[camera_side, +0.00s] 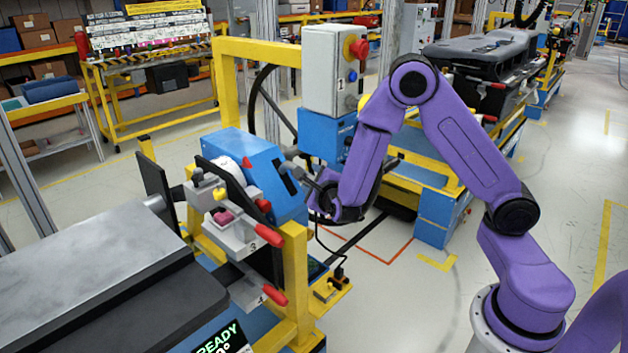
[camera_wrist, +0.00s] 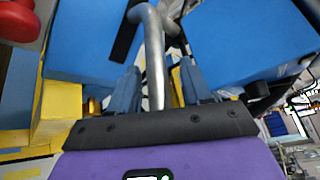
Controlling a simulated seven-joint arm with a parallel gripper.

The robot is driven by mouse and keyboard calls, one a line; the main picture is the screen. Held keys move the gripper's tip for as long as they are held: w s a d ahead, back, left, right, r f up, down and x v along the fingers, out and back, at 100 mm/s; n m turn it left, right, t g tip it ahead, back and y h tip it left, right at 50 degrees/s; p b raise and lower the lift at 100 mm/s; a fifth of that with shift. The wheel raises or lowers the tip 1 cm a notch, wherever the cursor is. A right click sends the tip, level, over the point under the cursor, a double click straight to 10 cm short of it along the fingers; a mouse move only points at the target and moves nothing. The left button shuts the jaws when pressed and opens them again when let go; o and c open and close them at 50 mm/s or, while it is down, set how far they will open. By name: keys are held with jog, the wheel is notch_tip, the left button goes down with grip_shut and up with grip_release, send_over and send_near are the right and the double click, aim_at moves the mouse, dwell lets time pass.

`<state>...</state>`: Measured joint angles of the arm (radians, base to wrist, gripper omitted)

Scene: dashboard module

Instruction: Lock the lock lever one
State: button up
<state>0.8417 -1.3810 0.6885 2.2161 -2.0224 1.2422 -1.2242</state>
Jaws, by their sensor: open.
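A grey metal lever shows in the wrist view (camera_wrist: 153,55), a long bar with a bent, rounded top against blue housings. In the side view its grey end (camera_side: 292,155) sticks out from the slot of the blue housing (camera_side: 252,165). I cannot read a number on this lever. My gripper (camera_side: 312,180) is beside that housing in the side view, with its tips close to the lever. In the wrist view my gripper (camera_wrist: 160,80) has its two blue-grey fingers apart, one on each side of the bar. I cannot tell whether either finger touches it. The bar's lower end is hidden.
Red-handled levers marked 3 (camera_side: 268,235) and 4 (camera_side: 274,297) are on the fixture below the blue housing. A grey box marked 1 (camera_side: 330,65) with a red knob stands behind. A yellow frame (camera_side: 296,270) supports the fixture. The floor to the right is open.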

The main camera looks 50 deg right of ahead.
grip_shut()
jog(key=shift+s+d+f+m+t+h, duration=0.15)
jog(key=shift+s+f+t, duration=0.15)
jog(key=shift+f, duration=0.25)
jog(key=shift+s+a+f+m+t+h, duration=0.1)
jog(key=shift+s+f+m+t+h, duration=0.15)
jog(key=shift+f, duration=0.3)
jog(key=shift+s+d+f, duration=0.1)
jog(key=shift+c, duration=0.2)
grip_release()
jog(key=shift+o, duration=0.2)
jog(key=shift+a, duration=0.2)
jog(key=shift+s+a+r, duration=0.15)
jog(key=shift+r, duration=0.05)
jog(key=v, duration=1.6)
jog(key=shift+s, duration=0.45)
